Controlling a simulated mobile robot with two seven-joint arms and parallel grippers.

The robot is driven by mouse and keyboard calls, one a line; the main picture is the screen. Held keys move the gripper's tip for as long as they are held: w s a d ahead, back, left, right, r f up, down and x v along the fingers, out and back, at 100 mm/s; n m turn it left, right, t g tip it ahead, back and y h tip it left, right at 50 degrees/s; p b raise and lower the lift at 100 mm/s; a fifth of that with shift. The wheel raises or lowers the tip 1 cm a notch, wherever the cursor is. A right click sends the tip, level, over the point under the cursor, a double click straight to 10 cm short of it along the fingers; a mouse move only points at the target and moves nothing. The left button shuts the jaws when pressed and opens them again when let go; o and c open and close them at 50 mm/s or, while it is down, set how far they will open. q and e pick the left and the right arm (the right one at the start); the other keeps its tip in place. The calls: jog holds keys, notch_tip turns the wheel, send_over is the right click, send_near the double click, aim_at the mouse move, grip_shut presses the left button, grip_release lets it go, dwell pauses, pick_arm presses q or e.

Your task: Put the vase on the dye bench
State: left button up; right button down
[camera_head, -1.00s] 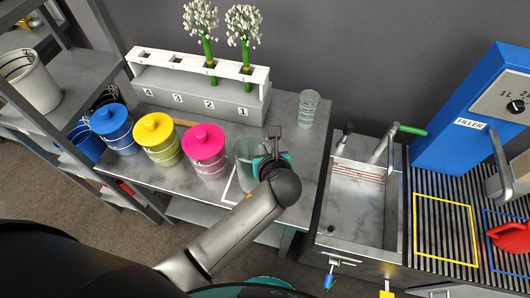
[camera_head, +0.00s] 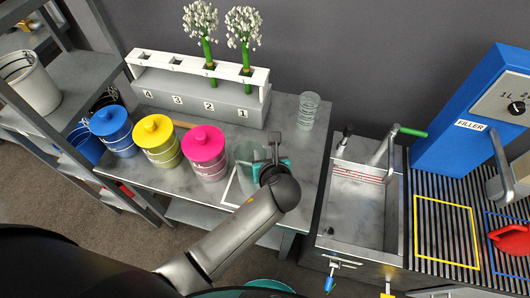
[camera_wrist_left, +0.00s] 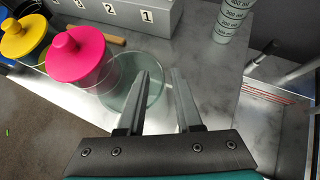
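A clear glass vase (camera_head: 244,157) stands on the grey dye bench (camera_head: 300,160), at a white outlined square (camera_head: 231,187). It also shows in the left wrist view (camera_wrist_left: 118,92), right of the pink-lidded jar. My left gripper (camera_head: 273,150) is just right of the vase. My right gripper is not in view.
Blue, yellow and pink lidded jars (camera_head: 204,152) stand left of the vase. A numbered rack (camera_head: 200,95) holding two white flower stems is behind. A graduated clear beaker (camera_head: 308,110) stands at the back right. A sink (camera_head: 358,205) and a blue filler (camera_head: 462,125) are further right.

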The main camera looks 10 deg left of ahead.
pick_arm(q)
jog(key=shift+r, duration=0.15)
jog(key=shift+s+r, duration=0.15)
jog(key=p+v, duration=0.9)
jog(key=v, duration=0.2)
jog(key=shift+s+d+r+p, duration=0.15)
jog(key=shift+d+r+p, duration=0.05)
jog(key=shift+p, duration=0.15)
